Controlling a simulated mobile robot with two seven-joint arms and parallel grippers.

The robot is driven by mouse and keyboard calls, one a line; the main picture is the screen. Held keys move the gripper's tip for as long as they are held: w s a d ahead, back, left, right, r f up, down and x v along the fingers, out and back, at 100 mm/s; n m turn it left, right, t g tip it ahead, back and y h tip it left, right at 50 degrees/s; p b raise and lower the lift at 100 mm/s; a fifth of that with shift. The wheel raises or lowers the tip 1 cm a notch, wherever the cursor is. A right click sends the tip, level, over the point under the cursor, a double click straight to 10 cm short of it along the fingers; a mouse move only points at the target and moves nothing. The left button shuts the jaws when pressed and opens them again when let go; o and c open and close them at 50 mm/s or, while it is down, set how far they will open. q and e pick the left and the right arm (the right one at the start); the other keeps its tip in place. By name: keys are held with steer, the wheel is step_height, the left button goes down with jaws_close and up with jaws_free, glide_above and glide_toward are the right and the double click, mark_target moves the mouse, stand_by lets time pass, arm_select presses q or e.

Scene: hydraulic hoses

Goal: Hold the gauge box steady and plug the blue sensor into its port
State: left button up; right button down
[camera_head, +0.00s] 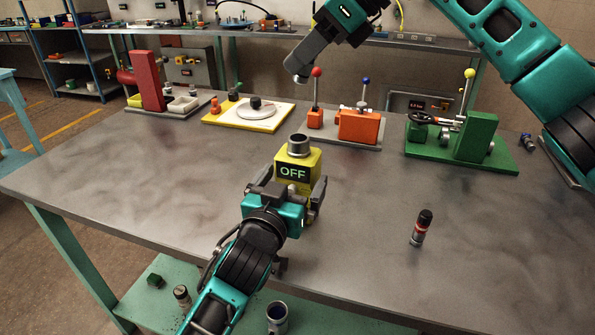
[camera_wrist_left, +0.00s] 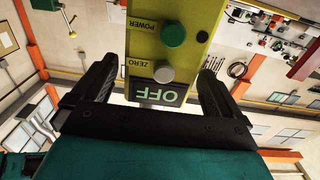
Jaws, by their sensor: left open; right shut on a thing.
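The gauge box (camera_head: 312,160) is yellow, upright on the table, with an "OFF" display and a grey round port (camera_head: 298,144) on top. The left wrist view shows its face (camera_wrist_left: 200,20) upside down, with a green POWER button and a grey ZERO button. My left gripper (camera_head: 292,195) is open, its fingers (camera_wrist_left: 155,92) on either side of the box's lower face. Contact is not clear. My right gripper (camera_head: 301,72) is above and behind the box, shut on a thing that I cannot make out. I cannot clearly identify the blue sensor.
A black cylinder with a red band (camera_head: 421,229) stands on the table to the right. A green fixture (camera_head: 475,140), an orange lever unit (camera_head: 358,127) and a yellow-based plate (camera_head: 248,113) line the back.

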mark_target(293, 181)
arm_select(q)
steer(key=shift+x, duration=1.85)
steer(key=shift+c, duration=0.2)
steer(key=c, duration=1.1)
